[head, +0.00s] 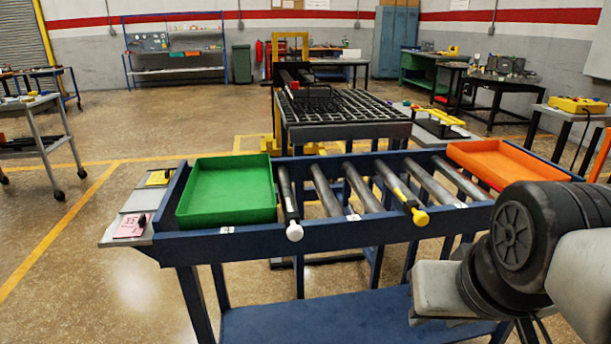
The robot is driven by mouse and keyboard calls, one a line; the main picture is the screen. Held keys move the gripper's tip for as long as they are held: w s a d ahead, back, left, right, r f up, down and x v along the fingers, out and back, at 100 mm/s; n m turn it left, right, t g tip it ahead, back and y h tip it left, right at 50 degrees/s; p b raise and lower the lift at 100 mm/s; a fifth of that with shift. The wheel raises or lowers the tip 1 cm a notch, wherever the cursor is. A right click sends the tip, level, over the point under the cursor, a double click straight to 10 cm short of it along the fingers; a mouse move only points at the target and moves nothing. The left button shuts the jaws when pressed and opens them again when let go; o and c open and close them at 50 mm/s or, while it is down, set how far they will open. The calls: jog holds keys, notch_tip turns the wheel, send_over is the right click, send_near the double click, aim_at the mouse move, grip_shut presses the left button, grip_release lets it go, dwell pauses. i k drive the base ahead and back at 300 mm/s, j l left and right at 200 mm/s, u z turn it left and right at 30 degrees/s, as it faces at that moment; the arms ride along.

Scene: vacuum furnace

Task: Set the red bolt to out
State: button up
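Two knobbed rods show on this table. One has a white knob (294,232) and lies just right of the green tray. The other has a yellow knob (420,217) and lies farther right among the rollers. Both knobs stick out at the table's near rail. A small red spot (294,86) shows on a dark part on the grid-topped table behind; I cannot tell what it is. My arm enters at the lower right, and my gripper's fingers are not visible.
A green tray (228,217) sits at the table's left end and an orange tray (500,150) at its right end. Pink (130,226) and yellow (159,178) cards lie on the left side plate. A black grid-topped table (345,131) stands behind.

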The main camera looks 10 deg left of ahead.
aim_at(491, 185)
jog(key=z, duration=0.9)
jog(key=i+l+u, duration=0.1)
jog(key=i+u, duration=0.15)
jog(key=i, duration=0.15)
jog(key=i+j, duration=0.15)
